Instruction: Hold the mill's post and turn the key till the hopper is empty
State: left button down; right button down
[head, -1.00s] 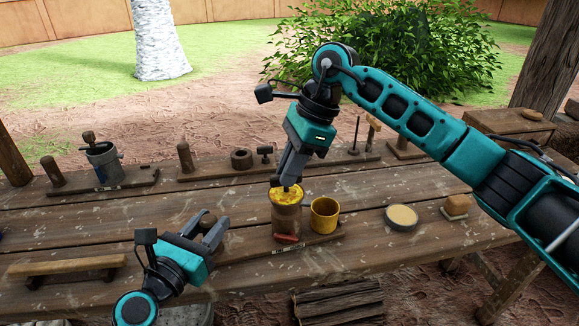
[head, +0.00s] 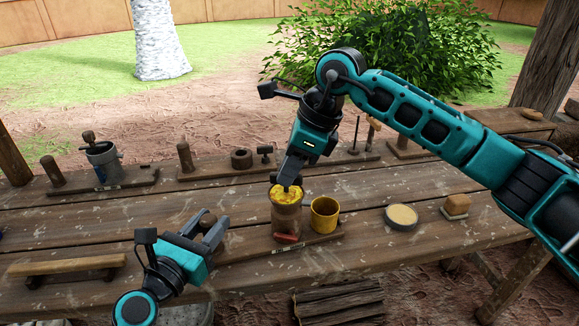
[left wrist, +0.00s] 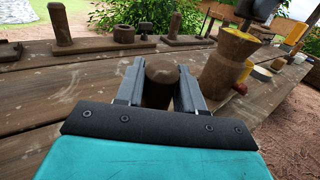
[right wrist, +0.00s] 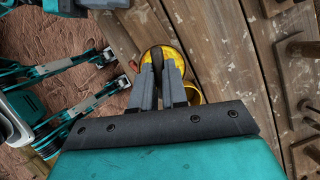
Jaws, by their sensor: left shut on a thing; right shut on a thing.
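The mill (head: 287,220) is a brown body on a wooden board, with yellow grain in its hopper (head: 284,195). A dark post with a rounded brown top (head: 208,219) stands left of it; my left gripper (head: 216,230) is shut on it, and the left wrist view shows the post (left wrist: 161,82) between the fingers. My right gripper (head: 286,181) points down over the hopper, shut on the key, which is mostly hidden by the fingers; its dark top (right wrist: 157,58) shows in the right wrist view. A yellow cup (head: 324,215) stands right of the mill.
A red piece (head: 287,239) sits low at the mill's front. A round dish (head: 401,217) and a small block (head: 457,206) lie to the right. A wooden bar (head: 68,266) is at the front left.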

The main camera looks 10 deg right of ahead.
jog(key=m+t, duration=0.1)
jog(key=m, duration=0.2)
jog(key=m+t+h, duration=0.1)
jog(key=m, duration=0.2)
jog(key=shift+s+a, duration=0.1)
jog(key=m+h, duration=0.1)
jog(key=m, duration=0.2)
jog(key=m+t+h, duration=0.1)
jog(key=m, duration=0.2)
jog(key=shift+s+a+m+h, duration=0.1)
jog(key=shift+a+m+h, duration=0.1)
jog(key=shift+m+h, duration=0.15)
jog(key=m+h, duration=0.1)
jog(key=m, duration=0.2)
jog(key=m+h, duration=0.1)
jog(key=m, duration=0.2)
jog(key=shift+a+m+h, duration=0.15)
jog(key=shift+m+h, duration=0.1)
jog(key=m+h, duration=0.1)
jog(key=m, duration=0.2)
jog(key=m+g, duration=0.1)
jog(key=m, duration=0.1)
jog(key=shift+a+m+g+h, duration=0.1)
jog(key=shift+m+g+h, duration=0.2)
jog(key=shift+m+h, duration=0.1)
jog(key=c, duration=1.1)
grip_release()
jog(key=shift+c, duration=0.2)
jog(key=shift+r, duration=0.1)
